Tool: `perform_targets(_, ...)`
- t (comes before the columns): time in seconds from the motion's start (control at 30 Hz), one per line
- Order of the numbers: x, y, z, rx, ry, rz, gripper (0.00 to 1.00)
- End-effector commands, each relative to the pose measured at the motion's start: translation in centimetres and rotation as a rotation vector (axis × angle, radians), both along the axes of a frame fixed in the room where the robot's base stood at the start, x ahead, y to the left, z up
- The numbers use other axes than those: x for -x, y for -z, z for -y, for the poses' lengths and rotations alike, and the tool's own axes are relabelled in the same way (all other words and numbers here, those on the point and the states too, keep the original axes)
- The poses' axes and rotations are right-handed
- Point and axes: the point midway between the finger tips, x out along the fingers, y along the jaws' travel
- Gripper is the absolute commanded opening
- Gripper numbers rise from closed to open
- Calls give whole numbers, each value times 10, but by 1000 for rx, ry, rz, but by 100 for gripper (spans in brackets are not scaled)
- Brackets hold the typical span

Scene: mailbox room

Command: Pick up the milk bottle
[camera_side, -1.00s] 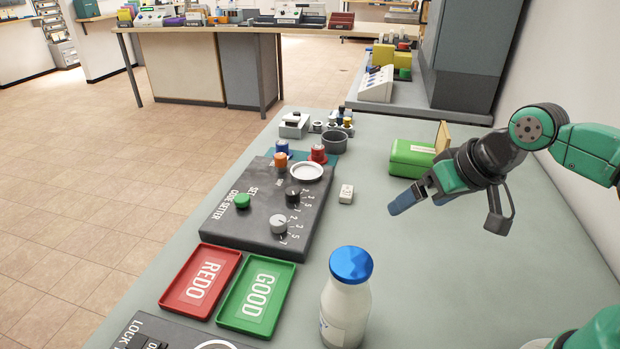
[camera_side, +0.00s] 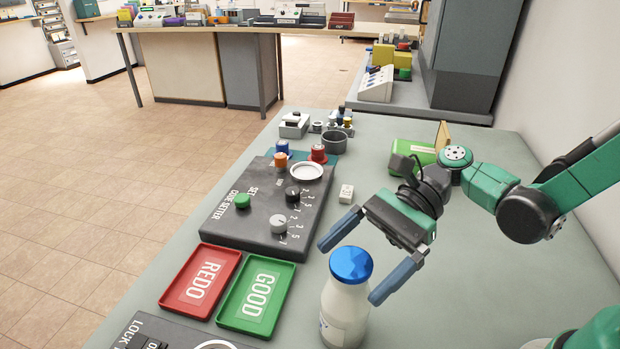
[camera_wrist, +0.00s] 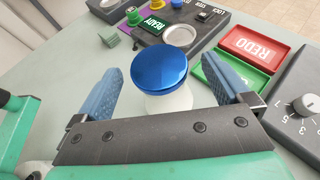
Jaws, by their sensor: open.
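The milk bottle (camera_side: 345,306) is white with a blue cap (camera_side: 351,265) and stands upright on the grey table near the front in the side view. My gripper (camera_side: 355,271) is open, with its two blue fingers spread behind and to either side of the bottle's top. In the wrist view the bottle's blue cap (camera_wrist: 159,68) lies between the two fingers of my gripper (camera_wrist: 163,90), with gaps on both sides. The white body shows just below the cap; its lower part is hidden there. Nothing is held.
The green GOOD tray (camera_side: 256,296) and red REDO tray (camera_side: 201,282) lie left of the bottle. The code setter panel (camera_side: 262,215) with knobs is behind them. A small white block (camera_side: 346,194) and a green box (camera_side: 408,156) sit farther back. The table right of the bottle is clear.

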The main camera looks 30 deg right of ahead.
Motion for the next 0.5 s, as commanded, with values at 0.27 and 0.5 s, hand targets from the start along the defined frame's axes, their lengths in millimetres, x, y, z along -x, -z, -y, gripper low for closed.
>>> perform_targets(0.27, 1, 5, -13, 1, 1, 0, 96)
perform_targets(0.5, 1, 5, -13, 1, 1, 2, 68)
